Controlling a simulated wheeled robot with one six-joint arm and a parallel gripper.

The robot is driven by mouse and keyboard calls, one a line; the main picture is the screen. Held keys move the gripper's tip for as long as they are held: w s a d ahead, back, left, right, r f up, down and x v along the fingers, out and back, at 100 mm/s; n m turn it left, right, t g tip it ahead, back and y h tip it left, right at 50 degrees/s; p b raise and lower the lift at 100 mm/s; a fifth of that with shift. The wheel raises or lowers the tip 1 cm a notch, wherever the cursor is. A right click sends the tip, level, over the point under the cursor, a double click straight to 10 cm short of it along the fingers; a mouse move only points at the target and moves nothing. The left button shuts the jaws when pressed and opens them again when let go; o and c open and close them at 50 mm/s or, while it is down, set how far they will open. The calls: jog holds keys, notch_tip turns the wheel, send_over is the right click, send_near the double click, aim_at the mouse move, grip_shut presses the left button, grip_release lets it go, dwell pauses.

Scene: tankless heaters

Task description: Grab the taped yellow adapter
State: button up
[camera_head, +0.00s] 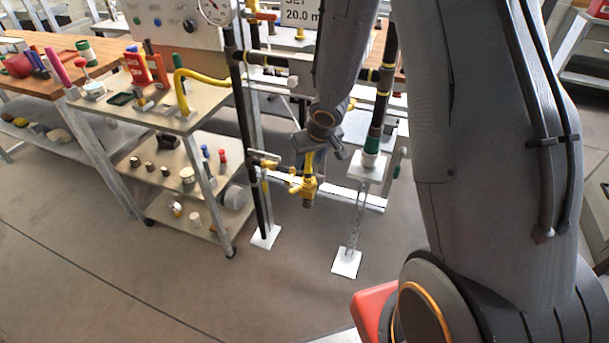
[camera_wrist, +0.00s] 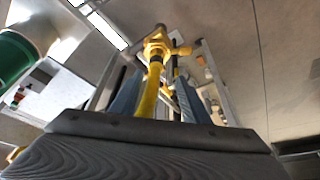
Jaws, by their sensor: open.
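A yellow adapter (camera_head: 308,188) with a brass-coloured fitting hangs beside the black upright pipe, just below my gripper (camera_head: 318,158) in the head view. In the wrist view, the yellow adapter (camera_wrist: 156,50) has a wide head at the far end. Its yellow tube runs toward the palm between the two blue-grey fingers of my gripper (camera_wrist: 160,98), closer to the left finger. The fingers are open, with a gap on the right side of the tube. I cannot make out tape on it. The wrist hides part of the tube's upper end in the head view.
The black pipe frame (camera_head: 248,130) stands on white foot plates, with a small white stand (camera_head: 366,172) to the right. A steel cart (camera_head: 205,108) holding a curved yellow hose (camera_head: 182,88) and tools is at left. The floor in front is clear.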

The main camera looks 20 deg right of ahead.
aim_at(308, 168)
jog(key=shift+w+d+f+b, duration=0.2)
jog(key=shift+d+f, duration=0.1)
jog(key=shift+f, duration=0.15)
jog(key=shift+w+d+f+b, duration=0.2)
jog(key=shift+d+f, duration=0.1)
jog(key=shift+f, duration=0.1)
jog(key=b+x, duration=0.3)
jog(key=x, duration=0.1)
jog(key=shift+a+f, duration=0.2)
jog(key=shift+f, duration=0.2)
jog(key=shift+r, duration=0.1)
grip_shut()
